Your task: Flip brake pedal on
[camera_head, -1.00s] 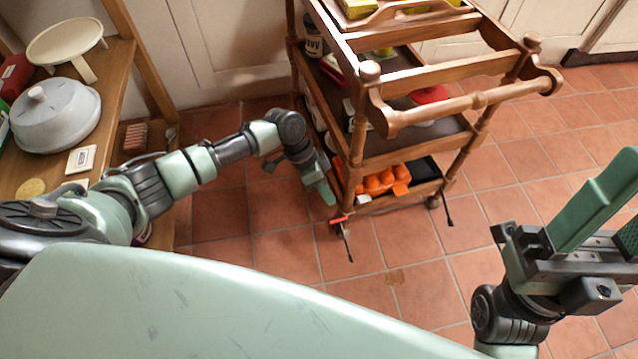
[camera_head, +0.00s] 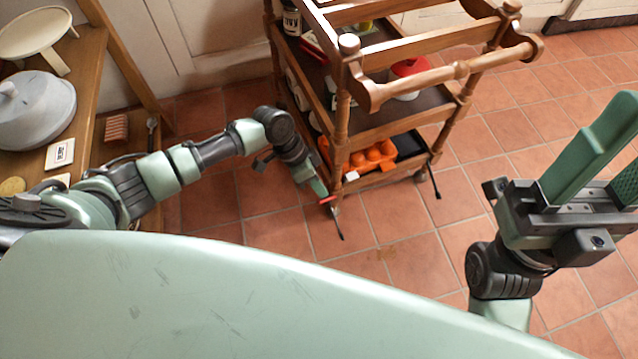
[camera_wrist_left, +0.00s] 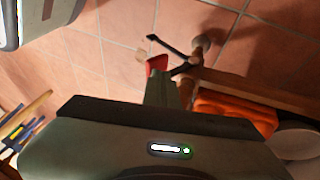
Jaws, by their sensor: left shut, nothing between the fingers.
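The wooden trolley's near front caster has a brake pedal with a red tab (camera_head: 327,200) and a thin black lever (camera_head: 338,222) angled down to the floor. My left gripper (camera_head: 319,188) is shut and empty, its green tips pointing down right beside the red tab. In the left wrist view the closed fingers (camera_wrist_left: 161,88) reach to the red tab (camera_wrist_left: 157,64), touching or nearly so; the black lever (camera_wrist_left: 168,45) and wheel (camera_wrist_left: 203,42) lie beyond. Another black lever (camera_head: 435,181) hangs at the right front leg. My right gripper (camera_head: 606,160) is open and empty, away from the trolley.
A wooden shelf unit (camera_head: 88,75) with a grey domed lid (camera_head: 36,110) stands at left. Tiled floor (camera_head: 390,225) before the trolley is clear.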

